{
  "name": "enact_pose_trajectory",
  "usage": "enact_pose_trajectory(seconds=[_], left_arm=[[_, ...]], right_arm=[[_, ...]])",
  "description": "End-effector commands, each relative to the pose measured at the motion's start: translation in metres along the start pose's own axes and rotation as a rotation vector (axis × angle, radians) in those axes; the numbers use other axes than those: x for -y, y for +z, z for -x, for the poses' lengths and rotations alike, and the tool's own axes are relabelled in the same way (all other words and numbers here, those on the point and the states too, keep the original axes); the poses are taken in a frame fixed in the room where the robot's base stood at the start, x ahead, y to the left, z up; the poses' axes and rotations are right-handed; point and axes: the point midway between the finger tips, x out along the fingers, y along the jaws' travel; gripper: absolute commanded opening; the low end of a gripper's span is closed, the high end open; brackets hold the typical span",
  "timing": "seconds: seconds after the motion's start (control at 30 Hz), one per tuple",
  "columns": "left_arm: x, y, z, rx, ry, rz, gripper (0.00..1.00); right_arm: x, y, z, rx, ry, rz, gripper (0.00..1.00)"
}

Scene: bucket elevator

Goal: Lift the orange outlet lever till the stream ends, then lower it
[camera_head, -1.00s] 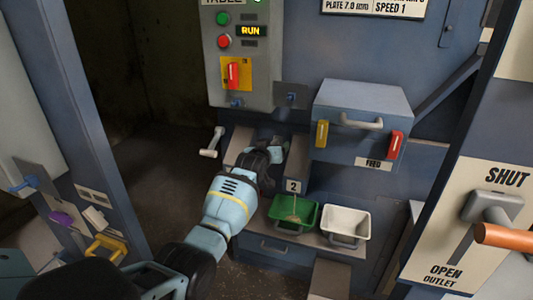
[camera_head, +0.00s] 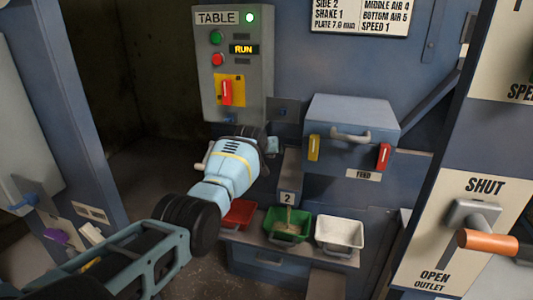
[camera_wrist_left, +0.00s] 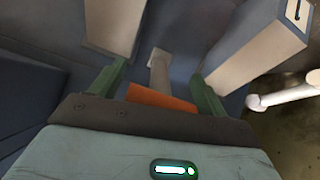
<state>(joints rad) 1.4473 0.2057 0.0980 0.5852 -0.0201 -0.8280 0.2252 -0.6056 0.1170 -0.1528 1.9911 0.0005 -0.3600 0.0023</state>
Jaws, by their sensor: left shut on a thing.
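My left gripper (camera_head: 268,146) is beside the column under the control box in the head view, its fingers mostly hidden. In the left wrist view my left gripper (camera_wrist_left: 157,88) is shut on an orange handle (camera_wrist_left: 160,97) with a grey stem (camera_wrist_left: 158,70) behind it. The panel at the right in the head view, marked SHUT, OPEN and OUTLET, carries an orange-gripped lever (camera_head: 487,243), which my left gripper does not touch. A tan streak (camera_head: 289,215) shows over the green tray (camera_head: 270,226), below the number 2. My right gripper is not in view.
A red tray (camera_head: 239,213) and a white tray (camera_head: 340,231) flank the green one on the ledge. The FEED box (camera_head: 352,113) with yellow and red handles juts out above them. The TABLE control box (camera_head: 250,85) shows RUN. Dark open floor lies at left.

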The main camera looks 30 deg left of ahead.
Motion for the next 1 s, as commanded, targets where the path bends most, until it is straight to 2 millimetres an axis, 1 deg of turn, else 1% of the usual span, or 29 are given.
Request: enact_pose_trajectory(seconds=[0.37, 0.4, 0.5, 0.53, 0.83, 0.93, 1.0], left_arm=[[0.001, -0.002, 0.001, 0.000, -0.002, -0.003, 0.34], [0.001, -0.003, 0.001, -0.001, -0.002, -0.003, 0.79], [0.000, -0.002, 0.001, 0.000, -0.001, -0.002, 0.92], [0.000, -0.002, 0.001, 0.000, -0.001, -0.002, 0.95], [0.000, -0.001, 0.002, 0.001, 0.000, -0.001, 0.95], [0.000, -0.003, 0.006, 0.000, 0.000, 0.000, 0.95], [-0.001, -0.004, 0.012, -0.002, 0.001, 0.000, 0.95]], right_arm=[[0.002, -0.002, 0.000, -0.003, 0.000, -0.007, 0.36], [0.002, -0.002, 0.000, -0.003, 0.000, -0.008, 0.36], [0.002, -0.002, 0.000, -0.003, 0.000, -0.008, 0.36], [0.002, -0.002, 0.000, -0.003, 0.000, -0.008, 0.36], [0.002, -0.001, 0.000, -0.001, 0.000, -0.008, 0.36], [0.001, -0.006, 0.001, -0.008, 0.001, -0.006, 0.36], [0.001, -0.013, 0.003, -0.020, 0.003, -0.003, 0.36]])
